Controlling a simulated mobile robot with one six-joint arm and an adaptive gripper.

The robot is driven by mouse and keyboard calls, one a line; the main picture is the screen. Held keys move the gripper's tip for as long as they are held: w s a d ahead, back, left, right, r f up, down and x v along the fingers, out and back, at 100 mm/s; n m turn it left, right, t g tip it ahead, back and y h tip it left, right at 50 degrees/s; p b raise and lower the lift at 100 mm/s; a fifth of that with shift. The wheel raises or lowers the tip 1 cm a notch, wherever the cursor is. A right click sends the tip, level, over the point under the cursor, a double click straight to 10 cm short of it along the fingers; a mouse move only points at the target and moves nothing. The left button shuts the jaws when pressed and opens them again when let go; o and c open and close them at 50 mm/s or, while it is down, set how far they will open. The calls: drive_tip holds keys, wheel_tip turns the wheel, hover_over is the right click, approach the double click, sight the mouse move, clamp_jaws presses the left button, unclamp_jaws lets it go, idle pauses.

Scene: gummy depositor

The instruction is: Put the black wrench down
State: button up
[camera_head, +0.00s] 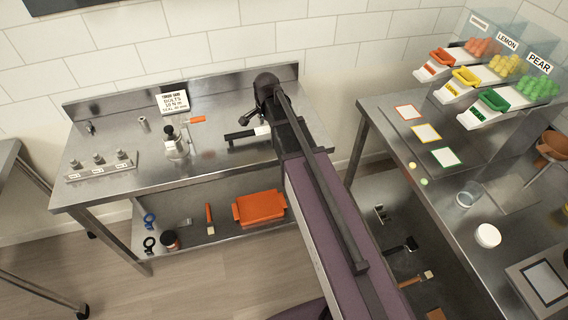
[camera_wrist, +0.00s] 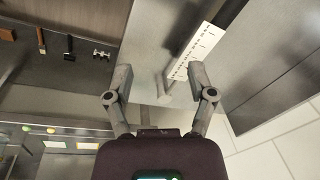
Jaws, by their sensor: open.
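A white piece with tick marks (camera_wrist: 192,52) and a dark bar (camera_wrist: 229,16) lie just beyond the fingers.
The bench top (camera_head: 100,140) also holds a metal fixture (camera_head: 176,143), a sign (camera_head: 172,101) and a row of posts (camera_head: 100,168). An orange tray (camera_head: 259,207) and a dark jar (camera_head: 170,239) stand on the lower shelf. The right table (camera_head: 500,230) carries candy bins.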

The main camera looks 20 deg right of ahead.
drive_tip(key=s+n+g, duration=0.1)
drive_tip(key=s+n, duration=1.1)
drive_tip(key=s, duration=0.6)
drive_tip(key=shift+s+d+n+g, duration=0.3)
drive_tip(key=shift+s+d, duration=0.05)
drive_tip(key=shift+d, duration=0.1)
drive_tip(key=shift+f, duration=0.15)
wheel_tip(320, 180, down, 2)
drive_tip(key=shift+b, duration=1.1)
drive_tip(key=shift+c, duration=1)
drive_tip(key=shift+s, duration=0.15)
